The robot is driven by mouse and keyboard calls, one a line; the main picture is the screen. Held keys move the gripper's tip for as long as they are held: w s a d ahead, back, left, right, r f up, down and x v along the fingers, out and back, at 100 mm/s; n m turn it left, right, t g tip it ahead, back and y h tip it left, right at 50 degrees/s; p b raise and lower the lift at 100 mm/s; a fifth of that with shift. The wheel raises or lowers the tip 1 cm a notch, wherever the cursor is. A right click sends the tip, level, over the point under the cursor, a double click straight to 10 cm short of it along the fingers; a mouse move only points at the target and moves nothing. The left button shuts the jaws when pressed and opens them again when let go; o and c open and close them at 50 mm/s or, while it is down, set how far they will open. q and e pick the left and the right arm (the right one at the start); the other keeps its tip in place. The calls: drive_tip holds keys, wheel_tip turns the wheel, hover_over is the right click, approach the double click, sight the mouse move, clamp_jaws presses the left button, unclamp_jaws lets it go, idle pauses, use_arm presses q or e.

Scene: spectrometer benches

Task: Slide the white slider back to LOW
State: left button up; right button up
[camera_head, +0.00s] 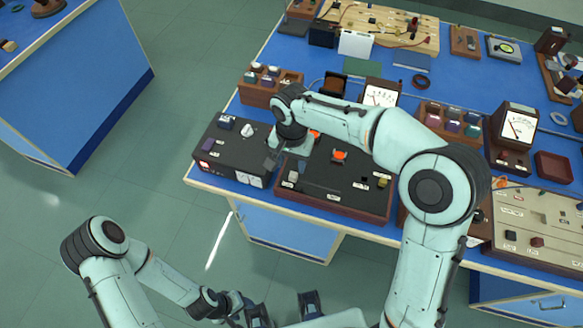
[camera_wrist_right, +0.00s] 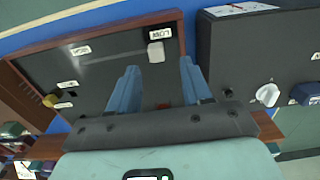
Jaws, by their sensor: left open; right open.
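The white slider (camera_wrist_right: 156,51) sits on a dark panel (camera_wrist_right: 110,82) in a brown frame, right beside the LOW label (camera_wrist_right: 160,34). The HIGH label (camera_wrist_right: 80,50) is further left, with a pale track streak between. My right gripper (camera_wrist_right: 160,72) is open, its two blue fingers pointing at the panel. The slider shows in the gap just beyond the fingertips; I cannot tell whether they touch it. In the head view my right gripper (camera_head: 277,156) is over the panel's left side. My left gripper (camera_head: 240,306) is low at the bottom, away from the bench.
A dark box (camera_head: 225,150) with a white knob stands left of the panel. An orange knob (camera_head: 339,156) and a yellowish knob (camera_head: 383,181) are on the panel. A meter (camera_head: 380,95) and wooden racks stand behind. The floor left of the bench is clear.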

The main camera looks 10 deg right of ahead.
sight(291, 174)
wheel_tip(291, 174, up, 8)
drive_tip(key=shift+p, duration=0.45)
drive_tip(key=shift+f, duration=0.1)
